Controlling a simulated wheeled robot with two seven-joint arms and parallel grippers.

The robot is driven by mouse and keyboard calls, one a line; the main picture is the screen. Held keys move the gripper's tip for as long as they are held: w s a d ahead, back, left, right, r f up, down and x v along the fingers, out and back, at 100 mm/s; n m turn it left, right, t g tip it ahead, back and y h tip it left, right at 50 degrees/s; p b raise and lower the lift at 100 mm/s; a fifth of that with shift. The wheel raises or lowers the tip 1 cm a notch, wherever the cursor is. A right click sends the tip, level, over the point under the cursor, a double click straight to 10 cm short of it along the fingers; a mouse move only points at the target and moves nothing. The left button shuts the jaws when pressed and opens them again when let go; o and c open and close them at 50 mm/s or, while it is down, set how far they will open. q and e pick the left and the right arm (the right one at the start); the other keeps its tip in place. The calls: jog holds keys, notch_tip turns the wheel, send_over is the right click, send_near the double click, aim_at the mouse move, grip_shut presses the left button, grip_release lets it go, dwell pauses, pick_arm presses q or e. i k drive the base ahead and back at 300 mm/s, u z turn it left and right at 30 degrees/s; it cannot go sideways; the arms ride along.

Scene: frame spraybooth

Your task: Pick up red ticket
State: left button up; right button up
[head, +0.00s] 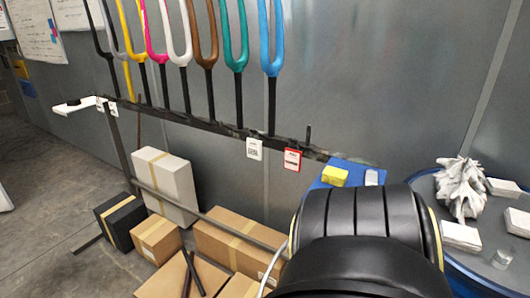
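The red ticket (292,159) is a small red-bordered tag with a white panel. It hangs from the dark horizontal rail (225,128), right of the rail's middle, facing me. A white ticket (254,149) with a printed code hangs just left of it, apart from it. My black ribbed arm (365,225) fills the lower right, below and right of the red ticket. Neither of my grippers shows in the head view.
Several coloured forks (270,45) stand upright along the rail. A yellow sponge (335,176) lies on a blue surface right of the red ticket. Cardboard boxes (235,240) crowd the floor below. A round blue-rimmed table (480,255) at right holds crumpled white cloth (462,185).

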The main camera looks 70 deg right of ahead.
aim_at(293, 157)
jog(key=z, duration=0.65)
jog(key=i, duration=1.4)
jog(key=z, duration=1.25)
